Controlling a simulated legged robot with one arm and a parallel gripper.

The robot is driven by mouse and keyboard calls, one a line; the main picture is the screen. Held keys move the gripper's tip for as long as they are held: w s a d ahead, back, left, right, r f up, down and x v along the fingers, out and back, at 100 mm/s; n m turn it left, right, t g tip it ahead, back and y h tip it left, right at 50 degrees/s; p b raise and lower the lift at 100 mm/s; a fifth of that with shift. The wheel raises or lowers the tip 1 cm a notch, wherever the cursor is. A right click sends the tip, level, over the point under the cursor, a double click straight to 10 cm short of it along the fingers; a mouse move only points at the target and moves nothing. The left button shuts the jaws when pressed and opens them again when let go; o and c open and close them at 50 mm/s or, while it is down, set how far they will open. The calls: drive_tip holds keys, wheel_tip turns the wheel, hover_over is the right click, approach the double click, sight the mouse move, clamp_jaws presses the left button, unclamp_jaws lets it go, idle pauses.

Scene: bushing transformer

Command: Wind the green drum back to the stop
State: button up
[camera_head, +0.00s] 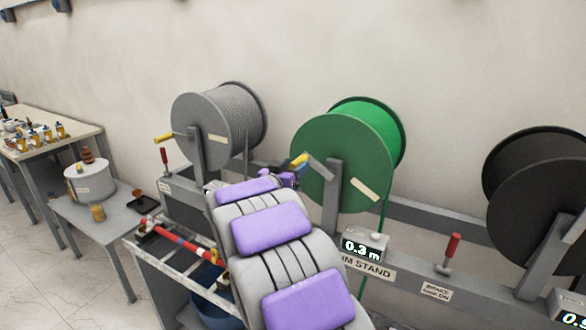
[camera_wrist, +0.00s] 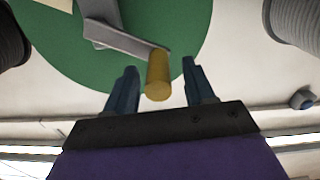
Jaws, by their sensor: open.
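The green drum (camera_head: 340,150) stands on the drum stand against the wall, with green cable running down its right side. Its grey crank arm (camera_head: 318,167) ends in a yellow handle (camera_head: 299,160); the handle also shows in the wrist view (camera_wrist: 158,78). My gripper (camera_head: 290,172) is at the handle. In the wrist view my gripper (camera_wrist: 160,72) is open, with the yellow handle between its two blue fingers and a gap on both sides. The display (camera_head: 362,249) under the drum reads 0.3 m. A red-handled brake lever (camera_head: 451,250) stands to its right.
A grey drum (camera_head: 215,125) with its own yellow crank is to the left, a black drum (camera_head: 535,185) to the right. Small tables (camera_head: 60,140) stand at the far left.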

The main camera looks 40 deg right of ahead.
drive_tip(key=shift+d+f, duration=0.1)
drive_tip(key=shift+d, duration=0.15)
drive_tip(key=c, duration=0.3)
drive_tip(key=shift+a, duration=0.1)
clamp_jaws()
drive_tip(key=shift+w+f+n+p, duration=0.15)
drive_tip(key=shift+n+p, duration=0.25)
drive_tip(key=shift+p, duration=0.9)
drive_tip(key=p, duration=0.3)
drive_tip(key=shift+w+a+f+n, duration=0.1)
drive_tip(key=shift+f+n, duration=0.05)
drive_tip(key=shift+n, duration=0.25)
wheel_tip(320, 180, down, 7)
drive_tip(key=n+p, duration=0.8)
drive_tip(key=p, duration=0.9)
